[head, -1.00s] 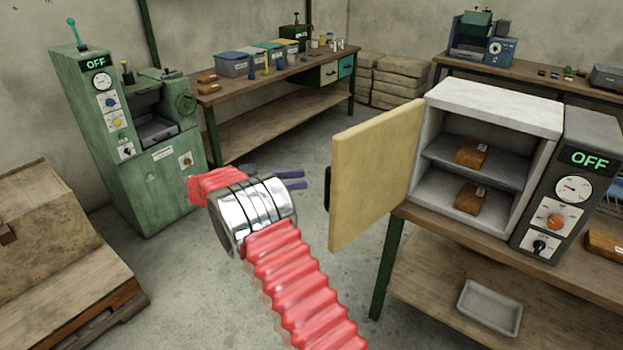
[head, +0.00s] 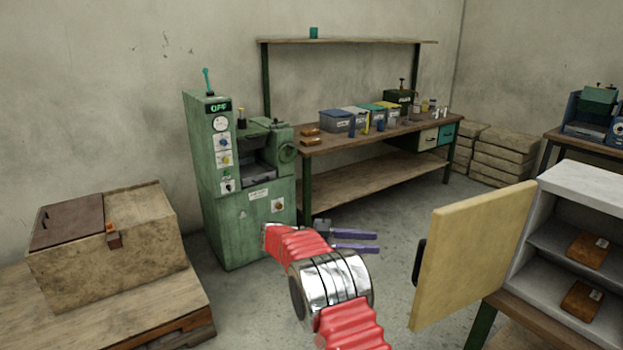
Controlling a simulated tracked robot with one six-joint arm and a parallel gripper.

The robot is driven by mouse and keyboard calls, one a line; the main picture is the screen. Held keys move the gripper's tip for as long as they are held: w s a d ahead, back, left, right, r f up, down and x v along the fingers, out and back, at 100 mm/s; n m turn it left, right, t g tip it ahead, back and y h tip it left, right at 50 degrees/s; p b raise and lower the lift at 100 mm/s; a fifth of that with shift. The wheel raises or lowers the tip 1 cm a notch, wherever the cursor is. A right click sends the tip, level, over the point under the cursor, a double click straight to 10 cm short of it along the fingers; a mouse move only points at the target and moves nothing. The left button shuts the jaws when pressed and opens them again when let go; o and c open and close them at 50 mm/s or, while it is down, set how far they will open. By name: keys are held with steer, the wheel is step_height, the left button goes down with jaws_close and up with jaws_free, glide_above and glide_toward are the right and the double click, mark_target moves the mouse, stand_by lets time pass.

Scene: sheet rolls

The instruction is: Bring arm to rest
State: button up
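My arm, with red ribbed sleeves and a silver banded joint, reaches up from the bottom of the head view. My gripper (head: 376,242) is at its far end, with two purple fingers pointing right. The fingers are apart with a gap between them, and I see nothing held. The gripper shows against the grey floor, in front of the wooden workbench (head: 380,135) and right of the green machine (head: 240,205).
An oven with shelves (head: 560,240) stands at the right, its pale door (head: 475,255) swung open near my arm. Brown blocks lie inside. A wooden box (head: 120,250) sits on a low platform at the left. Stacked sacks (head: 500,155) are at the back. Floor between is clear.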

steer(key=w+f+n+t+y, duration=0.1)
steer(key=w+f+n+t, duration=0.3)
steer(key=w+t, duration=0.5)
steer(key=w+a+r+n+t+y, duration=0.1)
steer(key=w+a+n+t+y, duration=0.2)
steer(key=w+a+n+y, duration=0.25)
steer(key=w+a+r+n+t+y, duration=0.15)
steer(key=a+n+t+y, duration=0.25)
steer(key=a+y, duration=0.4)
steer(key=s+a+n+g+y, duration=0.3)
steer(key=s, duration=0.7)
steer(key=s+a+n+g+y, duration=0.3)
steer(key=s, duration=0.8)
steer(key=s+d+r+n+g+h, duration=0.15)
steer(key=s+d, duration=0.25)
steer(key=s, duration=0.6)
steer(key=s+d+m+g, duration=0.1)
steer(key=s+d+g, duration=0.15)
steer(key=s, duration=0.75)
steer(key=s+d+r+n+g+h, duration=0.1)
steer(key=s+d, duration=0.3)
steer(key=s, duration=0.6)
steer(key=s+d+r+t, duration=0.2)
steer(key=s+d+r, duration=0.1)
steer(key=s+r, duration=0.1)
steer(key=shift+s+d+r+t+h, duration=0.2)
steer(key=shift+d+r+t+h, duration=0.05)
steer(key=shift+r+t+h, duration=0.15)
